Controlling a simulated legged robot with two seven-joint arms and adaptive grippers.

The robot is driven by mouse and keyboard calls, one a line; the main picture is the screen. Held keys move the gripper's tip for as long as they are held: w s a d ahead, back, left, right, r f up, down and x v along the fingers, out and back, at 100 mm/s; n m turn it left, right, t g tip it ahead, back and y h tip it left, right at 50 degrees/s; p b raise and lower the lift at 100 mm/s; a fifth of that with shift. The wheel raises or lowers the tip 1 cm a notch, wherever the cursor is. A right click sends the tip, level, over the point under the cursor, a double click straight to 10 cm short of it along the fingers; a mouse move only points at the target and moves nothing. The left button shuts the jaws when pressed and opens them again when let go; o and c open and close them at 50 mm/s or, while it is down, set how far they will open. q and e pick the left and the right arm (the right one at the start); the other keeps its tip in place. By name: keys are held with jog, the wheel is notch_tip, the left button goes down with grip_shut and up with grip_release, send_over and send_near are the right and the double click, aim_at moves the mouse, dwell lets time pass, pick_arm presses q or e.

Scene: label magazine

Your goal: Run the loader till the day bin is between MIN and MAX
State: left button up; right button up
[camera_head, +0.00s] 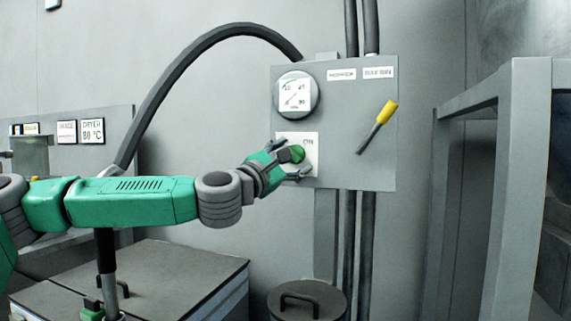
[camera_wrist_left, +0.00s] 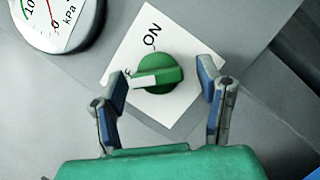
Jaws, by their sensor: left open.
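A green rotary knob (camera_head: 298,153) sits on a white plate marked ON, on a grey wall panel (camera_head: 350,150). In the left wrist view the knob (camera_wrist_left: 160,72) has a white pointer mark directed left, toward a partly hidden label ending in F and away from ON. My left gripper (camera_head: 286,160) is at the knob. In the left wrist view its fingers (camera_wrist_left: 160,85) are open, one on each side of the knob; I see a gap at the right finger and cannot tell whether the left one touches. My right gripper is not in view. I cannot identify the day bin or its MIN and MAX marks.
A round kPa gauge (camera_head: 297,94) is above the knob. A yellow-handled lever (camera_head: 377,125) is tilted on the panel's right. A thick black hose (camera_head: 190,55) arches above my arm. A grey frame (camera_head: 505,190) stands right. A dark handled lid (camera_head: 310,290) is below. A DRYER display (camera_head: 92,130) is left.

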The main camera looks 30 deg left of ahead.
pick_arm(q)
jog(key=v, duration=1.1)
jog(key=shift+s+f, duration=0.25)
jog(key=shift+s, duration=0.15)
